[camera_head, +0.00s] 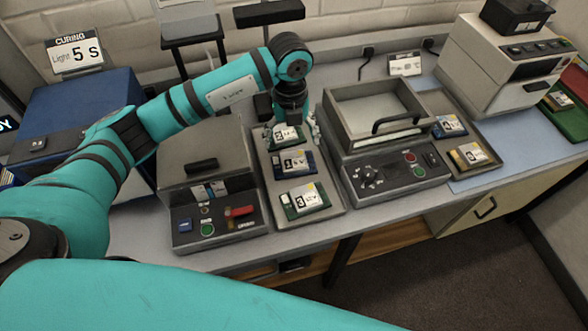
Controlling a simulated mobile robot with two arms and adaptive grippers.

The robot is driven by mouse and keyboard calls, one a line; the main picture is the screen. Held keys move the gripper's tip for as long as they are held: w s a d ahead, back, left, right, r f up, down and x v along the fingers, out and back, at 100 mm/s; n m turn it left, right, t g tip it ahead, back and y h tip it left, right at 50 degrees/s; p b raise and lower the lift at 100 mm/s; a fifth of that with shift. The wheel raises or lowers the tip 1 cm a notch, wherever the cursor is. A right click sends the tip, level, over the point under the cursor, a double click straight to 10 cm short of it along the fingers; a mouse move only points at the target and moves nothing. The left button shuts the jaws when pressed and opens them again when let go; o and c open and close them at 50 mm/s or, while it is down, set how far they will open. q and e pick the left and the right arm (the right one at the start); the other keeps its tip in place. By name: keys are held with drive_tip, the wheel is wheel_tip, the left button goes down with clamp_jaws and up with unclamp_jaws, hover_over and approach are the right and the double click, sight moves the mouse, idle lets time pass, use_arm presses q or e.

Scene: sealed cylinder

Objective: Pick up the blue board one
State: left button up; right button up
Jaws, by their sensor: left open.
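The blue board one (295,162) lies on a grey tray (331,206) in the middle of the counter, between two green boards. A green board marked 2 (284,137) lies behind it, and a green board marked 3 (304,199) lies in front of it. My left gripper (293,123) is open and points down over the back end of the tray, close to board 2 and behind the blue board. It covers part of the tray's back end. Whether it touches board 2 is hard to tell. My right gripper is out of view.
A grey machine with buttons (211,195) stands left of the tray. Another with a handled lid (375,115) stands right of it. Further right, a second tray (452,105) holds a blue board (449,126) and a yellow board (469,156). A blue box (70,115) stands at the left.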

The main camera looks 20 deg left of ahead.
sight(294, 158)
use_arm(q)
drive_tip(key=f+b, duration=0.1)
drive_tip(key=f, duration=0.1)
drive_tip(key=f+b, duration=0.1)
drive_tip(key=f, duration=0.2)
drive_tip(key=f+b, duration=0.2)
drive_tip(key=shift+w+d+f, duration=0.15)
drive_tip(key=shift+d+f, duration=0.15)
drive_tip(key=shift+f, duration=0.05)
drive_tip(key=shift+r, duration=0.1)
drive_tip(key=shift+c, duration=0.8)
drive_tip(key=c, duration=1.2)
